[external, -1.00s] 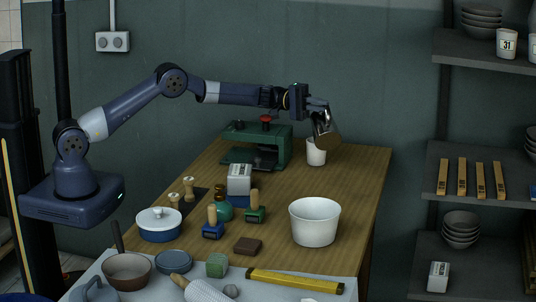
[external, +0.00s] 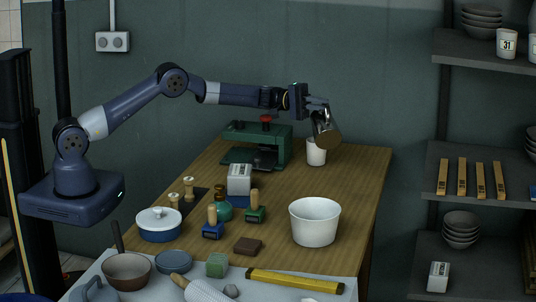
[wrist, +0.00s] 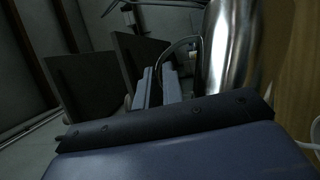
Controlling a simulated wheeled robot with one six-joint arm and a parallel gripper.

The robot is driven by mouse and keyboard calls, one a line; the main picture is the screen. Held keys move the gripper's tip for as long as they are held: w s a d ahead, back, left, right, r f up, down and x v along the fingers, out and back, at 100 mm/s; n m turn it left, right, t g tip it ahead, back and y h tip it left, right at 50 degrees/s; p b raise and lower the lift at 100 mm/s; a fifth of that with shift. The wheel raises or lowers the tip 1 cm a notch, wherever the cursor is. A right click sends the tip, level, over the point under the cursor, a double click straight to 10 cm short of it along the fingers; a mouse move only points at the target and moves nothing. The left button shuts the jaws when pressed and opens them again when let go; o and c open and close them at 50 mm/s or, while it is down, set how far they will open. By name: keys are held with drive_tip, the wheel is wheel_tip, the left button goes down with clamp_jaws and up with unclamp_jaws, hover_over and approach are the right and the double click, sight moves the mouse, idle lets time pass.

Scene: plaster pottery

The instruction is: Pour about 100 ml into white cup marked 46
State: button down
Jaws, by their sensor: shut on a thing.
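My gripper (external: 318,106) is shut on a shiny metal jug (external: 326,130), apparently by its handle. The jug is held tilted just above a white cup (external: 316,155), which stands upright near the back right of the wooden table. The number on this cup cannot be read here. In the wrist view the jug (wrist: 226,48) fills the upper right, beside my gripper's fingers (wrist: 157,88). Any liquid, and the inside of the cup, cannot be seen.
A green press (external: 256,145) stands left of the cup. A large white bucket (external: 315,222), stamps, a white box (external: 239,178) and a lidded blue pot (external: 159,224) stand nearer the front. Shelves are at the right. The table between cup and bucket is clear.

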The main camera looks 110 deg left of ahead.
sight(322, 124)
drive_tip(key=shift+a+r+t+p, duration=0.15)
drive_tip(key=shift+r+t+p, duration=0.15)
drive_tip(key=shift+r+p, duration=0.1)
drive_tip(key=shift+s+a+n, duration=0.1)
drive_tip(key=shift+a+n, duration=0.1)
drive_tip(key=shift+n, duration=0.2)
drive_tip(key=shift+a+r+n+t+b, duration=0.1)
drive_tip(key=shift+r+n+t+b, duration=0.3)
drive_tip(key=shift+r+b, duration=0.2)
idle(0.5)
drive_tip(key=shift+d, duration=0.2)
drive_tip(key=shift+w+d+f+m+g, duration=0.25)
drive_tip(key=shift+d+f+m+g, duration=0.15)
drive_tip(key=shift+d+f+m, duration=0.2)
drive_tip(key=shift+w+d+f+m+g, duration=0.25)
drive_tip(key=shift+d+f+m+g, duration=0.15)
drive_tip(key=shift+d+f+m, duration=0.2)
drive_tip(key=shift+w+d+f+g+b, duration=0.15)
drive_tip(key=shift+d+f+g+b, duration=0.2)
drive_tip(key=shift+b, duration=0.3)
drive_tip(key=shift+w+d+f+m+g+y+b, duration=0.25)
drive_tip(key=shift+f+m+g+b, duration=0.25)
drive_tip(key=shift+f+b, duration=0.35)
drive_tip(key=shift+d+f+m+g+y+b, duration=0.15)
drive_tip(key=shift+d+f+m+g+b, duration=0.3)
drive_tip(key=shift+f, duration=0.6)
drive_tip(key=shift+a+f, duration=0.1)
